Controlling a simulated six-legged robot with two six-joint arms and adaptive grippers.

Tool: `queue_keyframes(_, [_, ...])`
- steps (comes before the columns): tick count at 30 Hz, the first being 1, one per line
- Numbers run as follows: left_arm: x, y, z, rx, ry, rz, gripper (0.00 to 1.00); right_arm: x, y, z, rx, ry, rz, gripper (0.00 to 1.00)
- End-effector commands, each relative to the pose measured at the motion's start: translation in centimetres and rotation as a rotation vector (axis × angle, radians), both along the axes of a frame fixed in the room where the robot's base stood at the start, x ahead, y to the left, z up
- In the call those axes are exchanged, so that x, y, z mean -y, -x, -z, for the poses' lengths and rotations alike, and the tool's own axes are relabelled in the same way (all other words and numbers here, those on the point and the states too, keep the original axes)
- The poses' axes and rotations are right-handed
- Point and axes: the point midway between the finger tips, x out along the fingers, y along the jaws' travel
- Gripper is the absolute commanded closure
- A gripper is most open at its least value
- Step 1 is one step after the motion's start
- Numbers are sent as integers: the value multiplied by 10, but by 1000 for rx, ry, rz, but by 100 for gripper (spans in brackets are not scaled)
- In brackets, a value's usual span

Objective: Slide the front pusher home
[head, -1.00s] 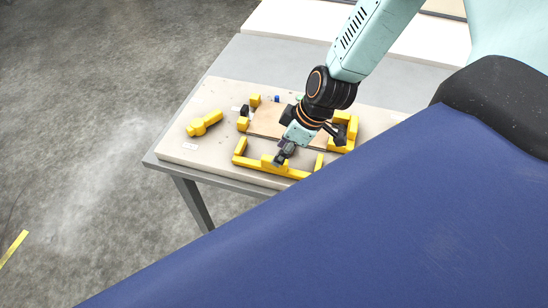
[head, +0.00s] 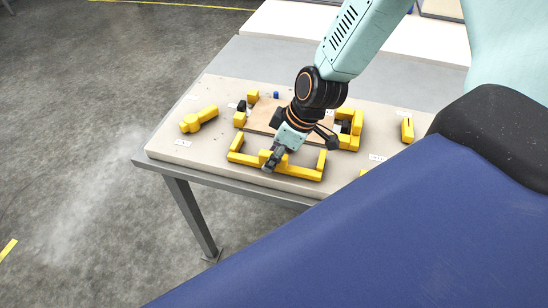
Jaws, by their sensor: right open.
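The front pusher (head: 300,173) is a yellow U-shaped piece lying along the front of the pale work board, with upright ends at its left and right. A brown panel (head: 262,116) lies just behind it, with a gap between them. My right gripper (head: 300,151) is open above the pusher and the panel's front edge. One finger comes down at the middle of the pusher; I cannot tell whether it touches. The other finger is spread to the right, over the panel side. The gripper hides part of the panel. My left gripper is not in view.
Yellow blocks with black parts stand at the panel's left (head: 240,118) and right (head: 356,128). A loose yellow piece (head: 198,119) lies at the left, another (head: 407,130) at the right. A small blue object (head: 276,95) sits behind the panel. The table's front edge is close to the pusher.

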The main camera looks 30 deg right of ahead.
Motion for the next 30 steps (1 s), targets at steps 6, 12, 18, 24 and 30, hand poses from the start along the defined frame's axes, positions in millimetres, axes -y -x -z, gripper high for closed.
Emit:
queue_keyframes(6, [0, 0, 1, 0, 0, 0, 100, 0, 0, 0, 0, 0, 0, 57])
queue_keyframes(12, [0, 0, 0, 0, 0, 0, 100, 0, 0, 0, 0, 0, 0, 65])
queue_keyframes(18, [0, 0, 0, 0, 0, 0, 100, 0, 0, 0, 0, 0, 0, 82])
queue_keyframes(24, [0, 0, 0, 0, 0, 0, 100, 0, 0, 0, 0, 0, 0, 99])
queue_keyframes(30, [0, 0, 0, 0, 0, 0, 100, 0, 0, 0, 0, 0, 0, 100])
